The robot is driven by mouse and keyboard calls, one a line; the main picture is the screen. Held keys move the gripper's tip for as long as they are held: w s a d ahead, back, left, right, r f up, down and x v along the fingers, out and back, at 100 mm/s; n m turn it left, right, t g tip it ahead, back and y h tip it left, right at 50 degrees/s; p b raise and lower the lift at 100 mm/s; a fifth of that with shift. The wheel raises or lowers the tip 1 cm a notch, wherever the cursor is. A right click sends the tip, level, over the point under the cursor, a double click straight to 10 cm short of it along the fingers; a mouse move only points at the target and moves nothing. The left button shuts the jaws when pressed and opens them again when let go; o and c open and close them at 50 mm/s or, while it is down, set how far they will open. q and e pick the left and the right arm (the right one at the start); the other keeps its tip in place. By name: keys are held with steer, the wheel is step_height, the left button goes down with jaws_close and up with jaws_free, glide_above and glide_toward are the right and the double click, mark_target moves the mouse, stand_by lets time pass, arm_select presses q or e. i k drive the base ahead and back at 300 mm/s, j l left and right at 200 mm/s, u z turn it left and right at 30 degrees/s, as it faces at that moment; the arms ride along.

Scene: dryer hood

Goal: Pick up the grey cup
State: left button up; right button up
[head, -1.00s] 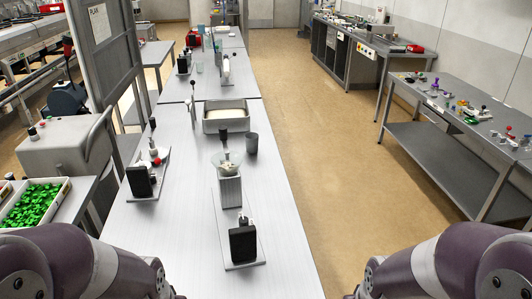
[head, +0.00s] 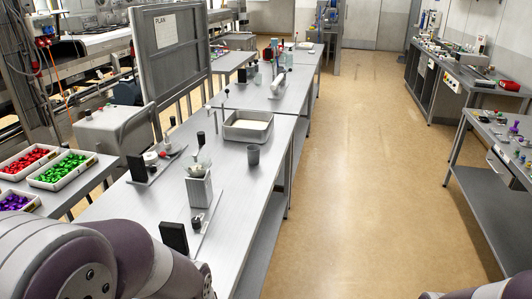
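The grey cup (head: 253,155) stands upright on the long light-grey table (head: 238,213), near its right edge in the head view. It is dark grey and looks like a small tumbler. It stands just in front of a metal tray and to the right of a grey box-shaped holder. Parts of my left arm show at the lower left and a bit of my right arm at the lower right. Neither gripper shows, and nothing visible touches the cup.
The tray (head: 226,131) holds something pale. Nearer stand the box-shaped holder (head: 199,191) with a clear funnel-like piece, and a black block (head: 174,237) on a plate. Another black block (head: 137,168) stands left. Bins of coloured pieces (head: 63,184) lie far left. The floor right of the table is clear.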

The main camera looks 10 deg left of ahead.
mark_target(254, 151)
steer(key=i+l+u, duration=0.1)
steer(key=i+l, duration=0.25)
steer(key=i+l+u, duration=0.1)
steer(key=i+l, duration=0.25)
steer(key=l, duration=0.15)
steer(key=i+l+u, duration=0.1)
steer(key=i+l, duration=0.25)
steer(key=i+l+u, duration=0.15)
steer(key=i+l, duration=0.15)
steer(key=l, duration=0.25)
steer(key=i+u, duration=0.1)
steer(key=i, duration=0.35)
steer(key=i+l+u, duration=0.1)
steer(key=i, duration=0.4)
steer(key=i+l, duration=0.2)
steer(key=i, duration=0.25)
steer(key=i+l+u, duration=0.15)
steer(key=i, duration=0.3)
steer(key=i+j, duration=0.3)
